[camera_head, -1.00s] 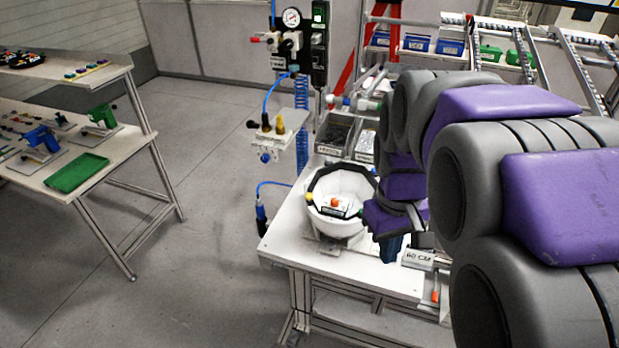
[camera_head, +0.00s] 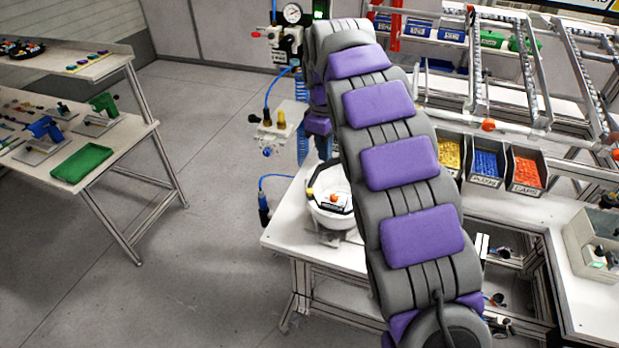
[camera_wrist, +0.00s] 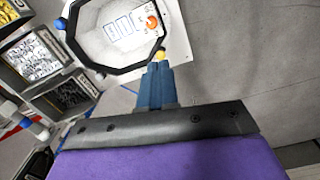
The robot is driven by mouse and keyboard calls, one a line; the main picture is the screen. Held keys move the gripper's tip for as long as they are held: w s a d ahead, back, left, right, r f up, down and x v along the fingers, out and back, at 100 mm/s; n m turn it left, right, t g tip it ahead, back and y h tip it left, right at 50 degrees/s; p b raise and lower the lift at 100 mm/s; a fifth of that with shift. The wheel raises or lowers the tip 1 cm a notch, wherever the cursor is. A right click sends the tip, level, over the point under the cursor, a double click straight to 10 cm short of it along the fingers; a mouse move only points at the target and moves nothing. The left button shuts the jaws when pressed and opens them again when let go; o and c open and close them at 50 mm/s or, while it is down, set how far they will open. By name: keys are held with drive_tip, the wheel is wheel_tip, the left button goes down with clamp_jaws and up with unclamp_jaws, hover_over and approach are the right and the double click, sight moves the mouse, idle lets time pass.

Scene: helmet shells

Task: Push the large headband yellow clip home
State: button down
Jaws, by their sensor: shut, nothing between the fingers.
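The white helmet shell (camera_head: 330,219) sits on the bench with a black headband (camera_head: 318,183) around its rim. A small yellow clip (camera_head: 310,191) shows on the headband's left side, and an orange knob (camera_head: 333,197) is inside. In the wrist view the black headband (camera_wrist: 116,70) fills the top, with a yellow clip (camera_wrist: 160,55) on its near edge. My gripper (camera_wrist: 158,66) has its blue fingers shut and empty, their tips at or just short of that clip; contact is unclear. In the head view my arm hides the gripper and the shell's right side.
Bins of yellow, blue and orange parts (camera_head: 525,171) stand right of my arm. A pneumatic post with a gauge (camera_head: 292,13) and blue hoses stands behind the shell. A side table with a green tray (camera_head: 79,165) is at left. Open floor lies between the tables.

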sight(310, 190)
drive_tip(key=w+a, duration=0.1)
drive_tip(key=w+a+n, duration=0.1)
drive_tip(key=w+a+n+p, duration=0.1)
drive_tip(key=shift+w+a+f, duration=0.1)
drive_tip(key=shift+a+f, duration=0.25)
drive_tip(key=shift+a, duration=0.05)
wheel_tip(310, 190, down, 14)
idle(0.8)
